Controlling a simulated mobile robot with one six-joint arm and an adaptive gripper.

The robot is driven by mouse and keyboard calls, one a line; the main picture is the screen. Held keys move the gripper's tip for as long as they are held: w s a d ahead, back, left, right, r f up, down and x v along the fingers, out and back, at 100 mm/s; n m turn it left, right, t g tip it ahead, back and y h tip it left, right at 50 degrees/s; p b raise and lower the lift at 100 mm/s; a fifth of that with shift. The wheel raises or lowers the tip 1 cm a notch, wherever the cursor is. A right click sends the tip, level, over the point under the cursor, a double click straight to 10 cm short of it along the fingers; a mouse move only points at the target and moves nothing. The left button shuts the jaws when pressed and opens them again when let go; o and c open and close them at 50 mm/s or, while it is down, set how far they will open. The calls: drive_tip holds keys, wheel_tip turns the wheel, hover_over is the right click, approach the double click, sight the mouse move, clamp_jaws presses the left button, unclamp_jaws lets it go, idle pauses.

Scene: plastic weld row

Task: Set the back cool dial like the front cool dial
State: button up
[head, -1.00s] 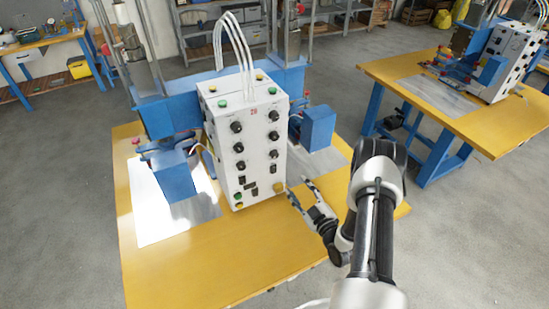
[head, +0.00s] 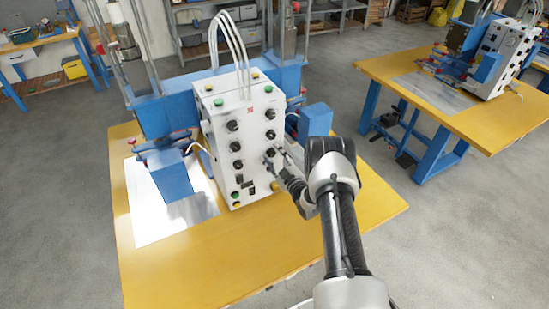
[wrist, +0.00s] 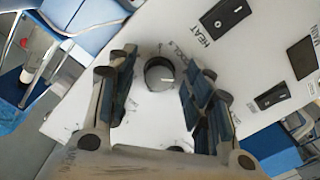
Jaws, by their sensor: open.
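A white control box (head: 241,137) stands on the yellow table with two columns of black dials on its face. My gripper (head: 276,153) is open at the lowest dial of the right column (head: 269,152). In the wrist view a round dark dial (wrist: 159,73) lies between the two open fingers, with gaps on both sides. Its white pointer mark slants toward the right of the picture. Lettering beside it looks like COOL, partly hidden by a finger. The lowest dial of the left column (head: 237,164) shows in the head view, its pointer too small to read.
Black switches, one labelled HEAT (wrist: 225,15), sit on the panel to the right in the wrist view. Green and yellow buttons (head: 236,195) are low on the box. Blue press parts (head: 316,120) flank it. The front tabletop (head: 260,240) is clear.

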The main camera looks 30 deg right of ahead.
drive_tip(key=shift+c, duration=0.6)
drive_tip(key=c, duration=0.9)
